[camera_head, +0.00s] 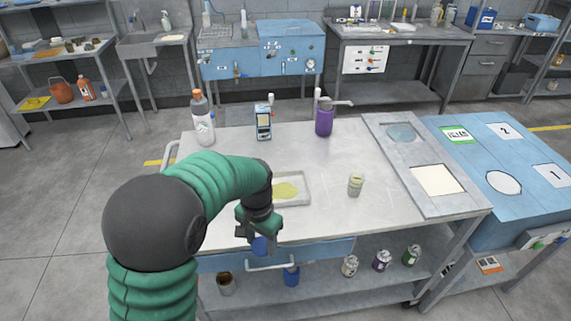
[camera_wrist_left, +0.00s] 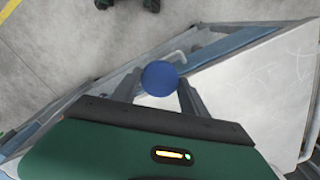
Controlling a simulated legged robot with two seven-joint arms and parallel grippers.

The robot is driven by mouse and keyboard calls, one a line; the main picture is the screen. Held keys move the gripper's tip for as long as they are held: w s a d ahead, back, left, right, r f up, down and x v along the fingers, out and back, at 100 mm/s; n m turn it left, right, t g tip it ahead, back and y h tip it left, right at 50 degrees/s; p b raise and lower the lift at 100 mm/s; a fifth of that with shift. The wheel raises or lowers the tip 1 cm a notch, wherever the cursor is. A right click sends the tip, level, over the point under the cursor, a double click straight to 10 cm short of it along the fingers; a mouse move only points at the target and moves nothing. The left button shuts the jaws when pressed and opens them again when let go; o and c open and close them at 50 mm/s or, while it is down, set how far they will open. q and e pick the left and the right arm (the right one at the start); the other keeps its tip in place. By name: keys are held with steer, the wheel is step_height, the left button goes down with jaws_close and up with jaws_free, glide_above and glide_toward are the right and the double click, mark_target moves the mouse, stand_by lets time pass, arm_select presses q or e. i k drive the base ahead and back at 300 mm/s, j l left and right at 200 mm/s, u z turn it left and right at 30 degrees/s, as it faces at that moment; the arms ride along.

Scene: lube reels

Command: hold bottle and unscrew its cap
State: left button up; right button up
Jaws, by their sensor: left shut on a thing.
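My left gripper (camera_head: 258,234) is at the front edge of the workbench, pointing down, and is shut on a blue round thing (camera_head: 261,245). The left wrist view shows its round blue face (camera_wrist_left: 160,78) between the two fingers; I cannot tell if it is a cap or the end of a bottle. A white bottle with an orange cap (camera_head: 203,120) stands upright at the back left of the bench. A purple bottle (camera_head: 323,120) stands at the back middle. My right gripper is not in view.
A grey panel (camera_head: 460,205) is at the right. Several cans stand on the lower shelf.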

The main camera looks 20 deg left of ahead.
mark_target(357, 177)
steer(key=i, duration=0.9)
